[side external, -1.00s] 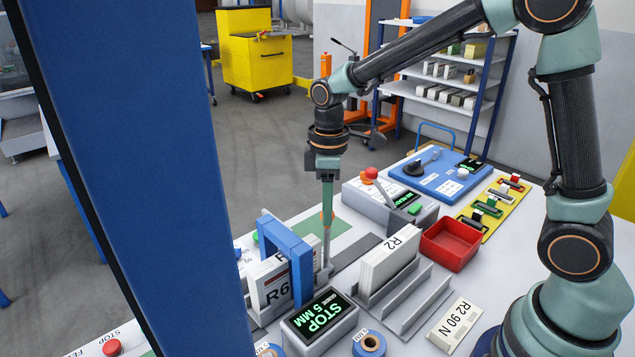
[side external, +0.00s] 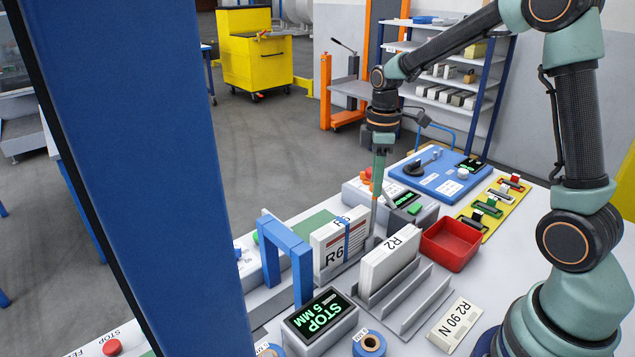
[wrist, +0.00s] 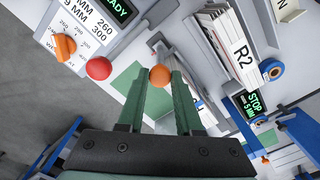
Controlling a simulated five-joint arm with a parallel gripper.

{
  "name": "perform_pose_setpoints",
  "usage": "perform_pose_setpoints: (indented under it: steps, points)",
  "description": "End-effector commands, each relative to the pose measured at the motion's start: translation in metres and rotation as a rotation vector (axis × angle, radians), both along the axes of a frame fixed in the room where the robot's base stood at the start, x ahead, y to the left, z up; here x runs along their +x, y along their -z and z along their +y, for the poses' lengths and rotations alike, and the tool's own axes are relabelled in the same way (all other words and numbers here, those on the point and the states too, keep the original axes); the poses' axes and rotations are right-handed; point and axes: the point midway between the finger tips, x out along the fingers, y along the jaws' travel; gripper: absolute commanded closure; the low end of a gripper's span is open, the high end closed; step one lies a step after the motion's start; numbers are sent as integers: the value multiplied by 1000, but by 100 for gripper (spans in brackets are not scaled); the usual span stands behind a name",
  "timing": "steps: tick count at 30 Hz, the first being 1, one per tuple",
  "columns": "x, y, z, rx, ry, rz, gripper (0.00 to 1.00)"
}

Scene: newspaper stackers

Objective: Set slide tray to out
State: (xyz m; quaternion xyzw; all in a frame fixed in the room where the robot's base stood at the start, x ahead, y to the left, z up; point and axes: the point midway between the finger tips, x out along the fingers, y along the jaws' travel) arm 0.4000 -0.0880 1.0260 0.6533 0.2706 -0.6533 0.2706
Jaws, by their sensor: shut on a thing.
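My gripper (side external: 377,183) points down, shut on an orange knob. The round knob (wrist: 160,76) sits between my fingertips in the wrist view. In the side view a thin grey post (side external: 373,216) runs down from the knob to the slide tray (side external: 372,243), which is mostly hidden.
White R2 stacks (side external: 388,264) stand in a grey rack just right of the post. A grey console with a red button (side external: 366,174) is behind the gripper. A red bin (side external: 449,245) and a STOP display (side external: 320,318) are nearby.

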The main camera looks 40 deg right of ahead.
Motion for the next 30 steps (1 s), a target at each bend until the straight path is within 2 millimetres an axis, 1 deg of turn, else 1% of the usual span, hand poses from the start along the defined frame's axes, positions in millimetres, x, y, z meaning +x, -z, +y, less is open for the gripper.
perform_pose_setpoints:
  steps: [1, 6, 13, 20, 21, 23, 24, 30]
  points:
    - [0, -1, -5, 0, 3, 0, 100]
    - [0, -1, -15, 1, 2, 1, 100]
    - [0, -1, -20, 0, 3, 0, 100]
    - [0, -1, -20, -1, 5, -4, 100]
    - [1, -1, -20, -1, 5, -4, 62]
    - [1, -1, -20, -1, 5, -6, 39]
    - [1, -1, -20, -1, 4, -4, 36]
    - [0, -1, -19, -1, 2, -2, 36]
